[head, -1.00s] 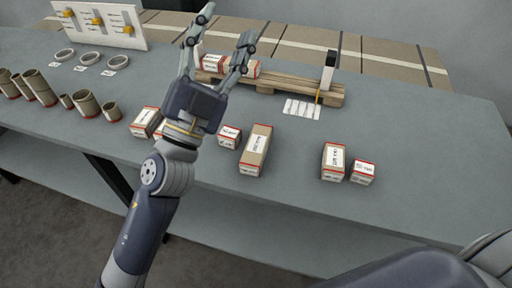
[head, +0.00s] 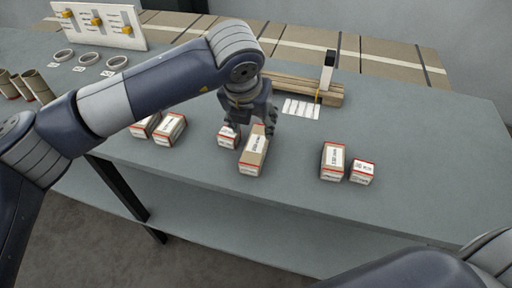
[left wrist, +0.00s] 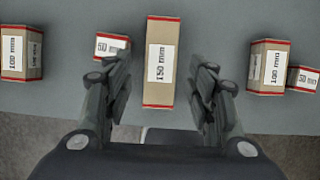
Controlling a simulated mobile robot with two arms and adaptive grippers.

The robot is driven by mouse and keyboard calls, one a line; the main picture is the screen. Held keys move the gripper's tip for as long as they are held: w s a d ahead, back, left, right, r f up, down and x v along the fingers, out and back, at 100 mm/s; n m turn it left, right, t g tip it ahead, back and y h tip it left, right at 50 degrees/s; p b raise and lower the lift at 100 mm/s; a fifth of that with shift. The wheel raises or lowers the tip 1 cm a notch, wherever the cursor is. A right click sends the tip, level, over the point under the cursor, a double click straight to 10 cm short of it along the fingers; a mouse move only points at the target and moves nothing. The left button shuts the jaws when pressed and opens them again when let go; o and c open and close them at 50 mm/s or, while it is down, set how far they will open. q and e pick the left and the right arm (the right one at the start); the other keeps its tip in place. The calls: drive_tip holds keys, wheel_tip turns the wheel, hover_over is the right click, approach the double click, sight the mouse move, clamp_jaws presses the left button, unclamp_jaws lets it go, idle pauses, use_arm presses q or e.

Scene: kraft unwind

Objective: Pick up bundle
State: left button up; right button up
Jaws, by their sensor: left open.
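A long kraft bundle with red ends and a white "150 mm" label (head: 254,156) lies on the grey table. It also shows in the left wrist view (left wrist: 158,72), between the fingers. My left gripper (head: 251,130) points down over its far end; in the left wrist view its fingers (left wrist: 160,72) are open, one on each side, with gaps to the bundle. A small "50 mm" bundle (head: 228,137) lies just left of it, close to the left finger in the left wrist view (left wrist: 110,46). My right gripper is not in view.
Two bundles (head: 170,128) lie further left. A "100 mm" bundle (head: 333,161) and a small one (head: 362,173) lie right. Brown tubes (head: 38,86) stand left. The right table end is clear.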

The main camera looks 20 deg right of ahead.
sight(257, 140)
use_arm(q)
drive_tip(key=b+x, duration=0.1)
drive_tip(key=x, duration=0.4)
drive_tip(key=shift+s+f, duration=0.1)
drive_tip(key=x, duration=0.4)
drive_tip(key=shift+s+d+f+b, duration=0.1)
drive_tip(key=shift+f+b, duration=0.3)
drive_tip(key=shift+f, duration=0.05)
drive_tip(key=shift+w+d+f, duration=0.1)
drive_tip(key=shift+w+f, duration=0.1)
drive_tip(key=shift+f, duration=0.05)
drive_tip(key=shift+s, duration=0.1)
drive_tip(key=shift+f+b, duration=0.1)
drive_tip(key=shift+b, duration=0.2)
drive_tip(key=shift+c, duration=0.6)
drive_tip(key=c, duration=0.8)
